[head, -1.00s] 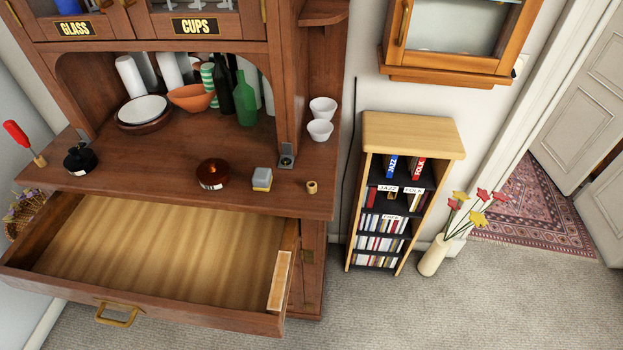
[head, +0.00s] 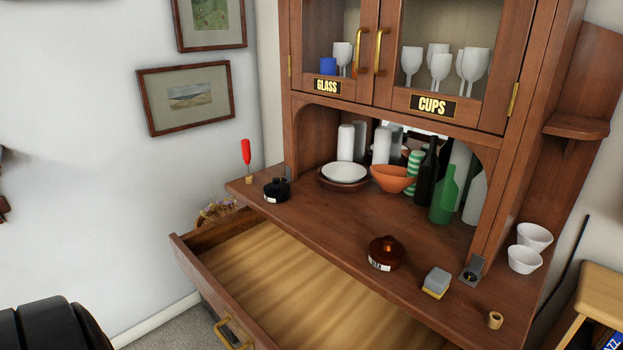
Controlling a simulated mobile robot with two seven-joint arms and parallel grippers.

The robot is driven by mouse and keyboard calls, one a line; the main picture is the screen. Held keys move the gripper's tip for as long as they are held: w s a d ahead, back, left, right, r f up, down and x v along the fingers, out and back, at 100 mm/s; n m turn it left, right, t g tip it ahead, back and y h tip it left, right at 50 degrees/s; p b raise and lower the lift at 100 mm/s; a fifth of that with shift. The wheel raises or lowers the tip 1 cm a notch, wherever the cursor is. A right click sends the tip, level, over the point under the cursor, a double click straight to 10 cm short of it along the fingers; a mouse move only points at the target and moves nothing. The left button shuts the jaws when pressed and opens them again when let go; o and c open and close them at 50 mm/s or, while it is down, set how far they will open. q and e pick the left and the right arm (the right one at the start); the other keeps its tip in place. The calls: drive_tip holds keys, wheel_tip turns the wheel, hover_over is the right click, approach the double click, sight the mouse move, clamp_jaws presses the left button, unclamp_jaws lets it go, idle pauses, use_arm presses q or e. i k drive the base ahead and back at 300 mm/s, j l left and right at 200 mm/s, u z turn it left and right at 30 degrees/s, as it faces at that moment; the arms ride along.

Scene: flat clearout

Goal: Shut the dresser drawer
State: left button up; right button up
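The dresser (head: 330,217) is dark reddish wood, with a counter and glazed upper doors labelled GLASS and CUPS. Its wide drawer (head: 193,266) is pulled well out below the counter. The part of the drawer's inside that shows is bare, pale wood. A brass handle (head: 228,335) is on the drawer front, near the bottom edge of the view. The drawer's right end is out of the frame. Neither of my grippers shows in the head view.
On the counter stand a black pot (head: 277,190), a brown lidded pot (head: 386,253), a sponge-like block (head: 436,283), a red-handled tool (head: 246,160), bottles and bowls. A black rounded object (head: 50,325) fills the lower left corner. Carpet shows left of the drawer.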

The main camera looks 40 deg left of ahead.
sight(271, 291)
drive_tip(key=j+u, duration=0.15)
drive_tip(key=u, duration=1.7)
